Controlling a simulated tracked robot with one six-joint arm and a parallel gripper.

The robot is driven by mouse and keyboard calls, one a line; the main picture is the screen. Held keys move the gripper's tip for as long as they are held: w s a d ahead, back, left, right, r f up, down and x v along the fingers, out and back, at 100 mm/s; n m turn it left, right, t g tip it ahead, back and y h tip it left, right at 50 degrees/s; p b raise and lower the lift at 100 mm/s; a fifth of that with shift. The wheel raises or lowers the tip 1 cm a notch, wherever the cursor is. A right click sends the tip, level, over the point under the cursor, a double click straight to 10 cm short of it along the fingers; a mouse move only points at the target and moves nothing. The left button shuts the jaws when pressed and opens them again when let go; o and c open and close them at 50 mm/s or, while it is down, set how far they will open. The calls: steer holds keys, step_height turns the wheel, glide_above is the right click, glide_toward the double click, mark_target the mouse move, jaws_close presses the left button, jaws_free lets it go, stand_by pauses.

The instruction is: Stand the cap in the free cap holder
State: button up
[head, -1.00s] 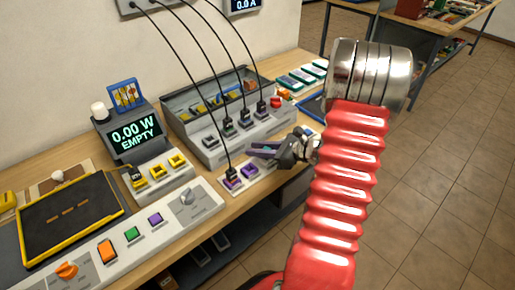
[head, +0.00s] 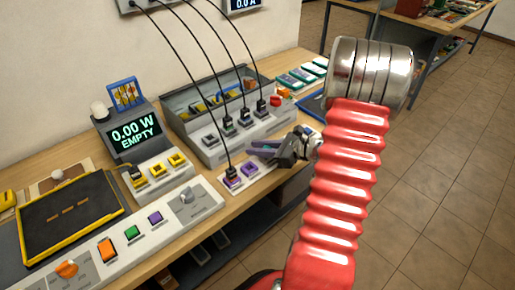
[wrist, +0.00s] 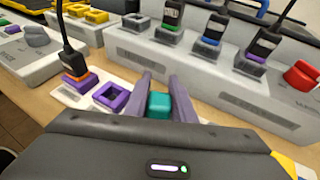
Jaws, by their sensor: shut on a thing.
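My gripper (head: 262,150) is shut on a teal cap (wrist: 159,104), which shows between its two purple-grey fingers in the wrist view; in the head view I cannot make the cap out. The free cap holder (wrist: 110,95) is a purple square frame with an empty dark opening, just left of the fingers in the wrist view. It also shows in the head view (head: 250,169), below my gripper. The other purple holder (wrist: 78,82) to its left has an orange piece and a black cable plug on it. The held cap is apart from the free holder.
A grey charger box (head: 235,133) with several black plugs and cables stands behind the holders. Its red knob (wrist: 301,75) is at the right. One cable (head: 190,80) hangs down to the occupied holder. The display unit (head: 133,135) reads 0.00 W EMPTY.

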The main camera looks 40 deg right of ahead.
steer(key=shift+f, duration=0.5)
stand_by(0.5)
steer(key=o, duration=0.7)
steer(key=shift+o, duration=0.2)
steer(key=shift+v, duration=5.55)
